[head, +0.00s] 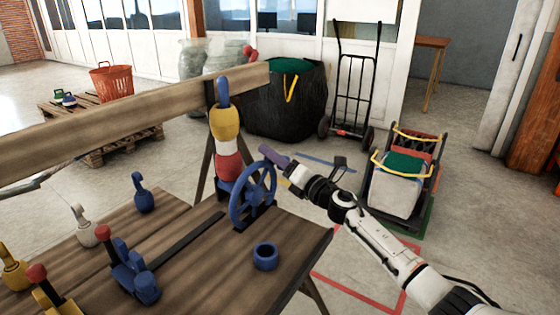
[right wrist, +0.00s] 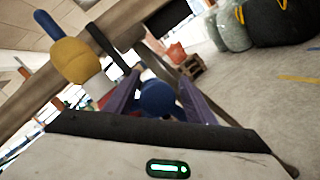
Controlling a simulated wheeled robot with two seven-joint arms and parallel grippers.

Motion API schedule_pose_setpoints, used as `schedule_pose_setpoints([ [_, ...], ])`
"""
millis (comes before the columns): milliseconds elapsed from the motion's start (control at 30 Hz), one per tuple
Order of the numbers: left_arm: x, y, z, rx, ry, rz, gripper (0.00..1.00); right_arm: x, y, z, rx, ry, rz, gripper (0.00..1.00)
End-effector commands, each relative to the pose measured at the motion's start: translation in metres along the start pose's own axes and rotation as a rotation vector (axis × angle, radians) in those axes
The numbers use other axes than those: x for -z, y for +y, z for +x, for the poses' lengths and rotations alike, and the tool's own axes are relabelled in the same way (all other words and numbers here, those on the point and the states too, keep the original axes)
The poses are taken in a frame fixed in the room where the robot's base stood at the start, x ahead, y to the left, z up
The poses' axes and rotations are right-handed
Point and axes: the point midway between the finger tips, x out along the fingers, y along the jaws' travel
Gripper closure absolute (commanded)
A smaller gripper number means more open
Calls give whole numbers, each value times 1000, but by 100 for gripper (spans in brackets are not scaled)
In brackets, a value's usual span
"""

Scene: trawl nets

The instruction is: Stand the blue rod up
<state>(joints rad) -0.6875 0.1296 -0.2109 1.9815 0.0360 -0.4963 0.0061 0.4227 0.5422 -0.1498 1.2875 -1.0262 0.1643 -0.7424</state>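I cannot single out a loose blue rod for certain. My right gripper (head: 266,152) has purple fingers and is beside the top of the blue handwheel (head: 253,197) at the bench's far edge. In the right wrist view, the fingers (right wrist: 160,82) stand apart with a rounded blue piece (right wrist: 158,100) between them. Whether they touch it, and what it belongs to, I cannot tell. A blue-ended float (head: 226,122) with yellow, white and red bands stands upright left of the gripper; it also shows tilted in the right wrist view (right wrist: 75,62). My left gripper is not in view.
The wooden bench (head: 195,270) carries a blue ring (head: 265,257), a small blue float (head: 142,194) and a red-knobbed blue lever (head: 118,259). A thick wooden beam (head: 110,125) crosses behind. A loaded cart (head: 400,185) stands right. Open floor lies beyond the bench.

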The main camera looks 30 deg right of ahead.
Motion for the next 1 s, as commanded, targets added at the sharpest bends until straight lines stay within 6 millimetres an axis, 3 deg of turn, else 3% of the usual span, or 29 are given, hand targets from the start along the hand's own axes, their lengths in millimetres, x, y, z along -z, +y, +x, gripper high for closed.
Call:
schedule_pose_setpoints([
  [167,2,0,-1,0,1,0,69,0,-1,-18,2,1,-3,50],
  [600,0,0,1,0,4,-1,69,1,-2,-90,4,1,1,50],
  [1000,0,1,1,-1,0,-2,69,-1,-1,-103,3,-2,-1,50],
])
